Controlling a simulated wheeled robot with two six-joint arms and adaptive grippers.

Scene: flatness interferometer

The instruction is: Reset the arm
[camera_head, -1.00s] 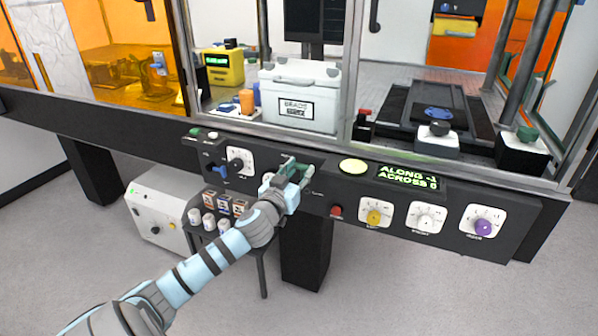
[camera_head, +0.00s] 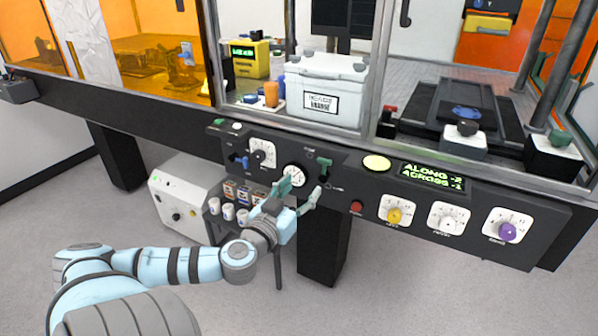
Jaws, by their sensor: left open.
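My left arm (camera_head: 190,264) comes in from the lower left. Its left gripper (camera_head: 298,191) is open and empty, in front of the black control panel (camera_head: 340,207). The green-handled lever (camera_head: 323,166) on the panel is just above and right of the fingers, apart from them in the picture. A round white dial (camera_head: 294,176) shows behind the left fingertip. The green display (camera_head: 432,177) seems to read "ALONG -2, ACROSS -1". My right gripper is not in view.
The panel also carries a blue switch (camera_head: 241,162), a red button (camera_head: 356,207), a yellow knob (camera_head: 395,214), a white knob (camera_head: 446,218) and a purple knob (camera_head: 507,231). A white cabinet (camera_head: 186,205) stands below left. Open floor lies in front.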

